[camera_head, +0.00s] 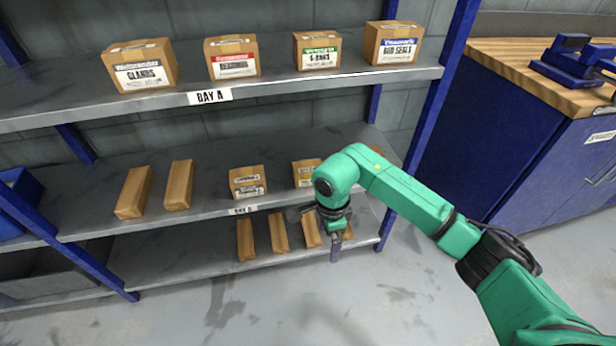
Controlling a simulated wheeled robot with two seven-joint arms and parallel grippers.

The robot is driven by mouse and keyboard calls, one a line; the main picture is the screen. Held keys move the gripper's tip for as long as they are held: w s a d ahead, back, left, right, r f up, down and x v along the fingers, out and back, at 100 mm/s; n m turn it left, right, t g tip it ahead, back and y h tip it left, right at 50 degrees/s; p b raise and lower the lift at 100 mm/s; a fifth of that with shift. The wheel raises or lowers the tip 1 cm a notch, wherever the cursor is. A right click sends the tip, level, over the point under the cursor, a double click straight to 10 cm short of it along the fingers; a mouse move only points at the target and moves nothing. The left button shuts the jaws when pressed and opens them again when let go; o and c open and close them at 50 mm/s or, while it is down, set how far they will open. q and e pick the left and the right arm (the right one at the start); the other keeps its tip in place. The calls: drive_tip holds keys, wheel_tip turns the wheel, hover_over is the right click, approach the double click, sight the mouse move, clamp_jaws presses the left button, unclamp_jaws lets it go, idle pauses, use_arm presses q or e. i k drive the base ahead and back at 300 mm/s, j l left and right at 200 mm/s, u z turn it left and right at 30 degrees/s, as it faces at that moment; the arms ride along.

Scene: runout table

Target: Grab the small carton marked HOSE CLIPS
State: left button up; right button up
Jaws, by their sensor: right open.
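I cannot read HOSE CLIPS on any carton. Two small labelled cartons stand on the middle shelf: the left one (247,180) and the right one (304,170), partly behind my right arm. Their print is too small to read. Another carton (377,150) is mostly hidden behind my green arm. My right gripper (336,250) points down at the front of the rack, below the middle shelf's edge. It is open, with nothing seen between its fingers. My left gripper is out of view.
The top shelf (280,90) holds labelled cartons, including GLANDS (142,68) and ROD SEALS (393,45). Plain long boxes lie on the middle shelf (165,210) and bottom shelf (180,258). A blue upright (433,100) and workbench (510,130) stand right. Floor in front is clear.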

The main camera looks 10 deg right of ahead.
sight(302, 171)
drive_tip(key=i, duration=1)
